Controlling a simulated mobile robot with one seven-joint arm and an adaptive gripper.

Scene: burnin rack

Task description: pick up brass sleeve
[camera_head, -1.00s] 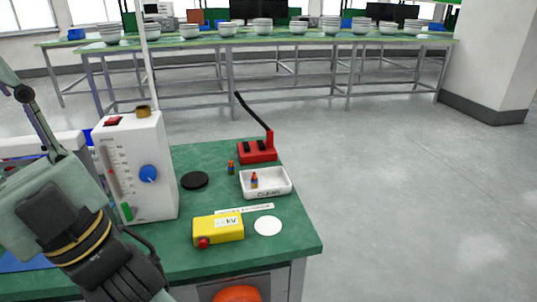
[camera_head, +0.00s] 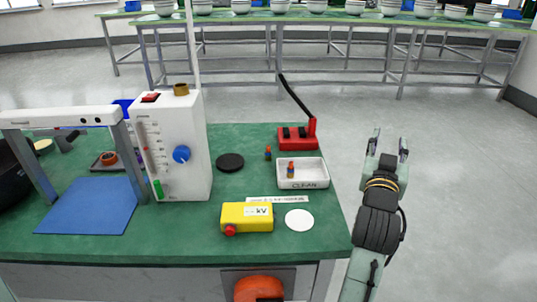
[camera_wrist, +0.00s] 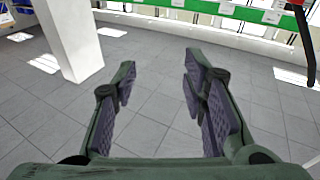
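A short brass-coloured ring, which looks like the brass sleeve (camera_head: 181,89), sits on top of the white instrument box (camera_head: 182,150) in the head view. My gripper (camera_head: 387,147) is raised off the right side of the green bench, well apart from the sleeve. The sleeve is not in the wrist view.
The green bench (camera_head: 150,245) also holds a white tray (camera_head: 303,181) marked CLEAN, a yellow kV box (camera_head: 246,217), a red switch block (camera_head: 297,138) with a black lever, a black disc (camera_head: 230,162) and a white frame (camera_head: 60,118). Open floor lies to the right.

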